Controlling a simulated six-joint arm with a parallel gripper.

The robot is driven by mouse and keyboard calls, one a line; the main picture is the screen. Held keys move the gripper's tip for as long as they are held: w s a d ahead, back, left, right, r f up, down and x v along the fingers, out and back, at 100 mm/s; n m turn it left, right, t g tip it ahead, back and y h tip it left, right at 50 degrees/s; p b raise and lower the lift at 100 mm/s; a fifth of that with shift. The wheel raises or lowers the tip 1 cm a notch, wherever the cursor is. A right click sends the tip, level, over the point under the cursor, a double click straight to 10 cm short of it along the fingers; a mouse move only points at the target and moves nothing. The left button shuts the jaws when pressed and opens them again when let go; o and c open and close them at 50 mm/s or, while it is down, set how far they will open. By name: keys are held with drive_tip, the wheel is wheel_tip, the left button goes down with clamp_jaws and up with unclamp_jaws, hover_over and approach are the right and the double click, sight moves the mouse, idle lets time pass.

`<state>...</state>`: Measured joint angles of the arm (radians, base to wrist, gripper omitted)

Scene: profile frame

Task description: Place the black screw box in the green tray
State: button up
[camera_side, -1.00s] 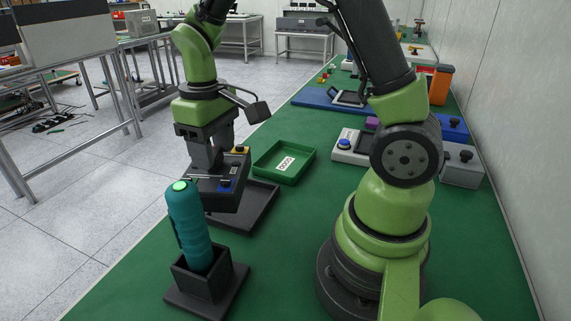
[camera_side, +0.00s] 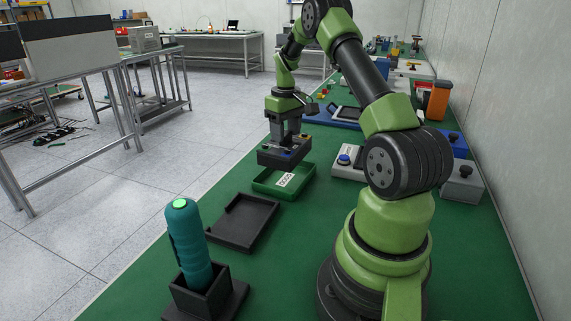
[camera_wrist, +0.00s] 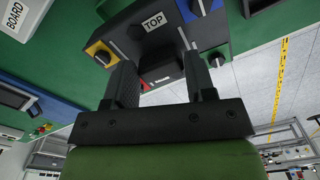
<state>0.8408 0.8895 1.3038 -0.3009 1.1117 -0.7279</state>
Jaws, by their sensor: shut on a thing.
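In the wrist view the box (camera_wrist: 150,48) sits between the two fingers of my gripper (camera_wrist: 160,80). It carries a "TOP" label and yellow and blue patches with dark knobs.
An empty black tray (camera_side: 243,222) lies in front of the green tray. A teal tool stands in a black holder (camera_side: 207,295) at the front left. A grey device with a blue button (camera_side: 346,159) is right of the green tray.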

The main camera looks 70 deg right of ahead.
sight(285, 154)
drive_tip(key=shift+f, duration=3.4)
drive_tip(key=shift+f, duration=0.1)
drive_tip(key=o, duration=1.3)
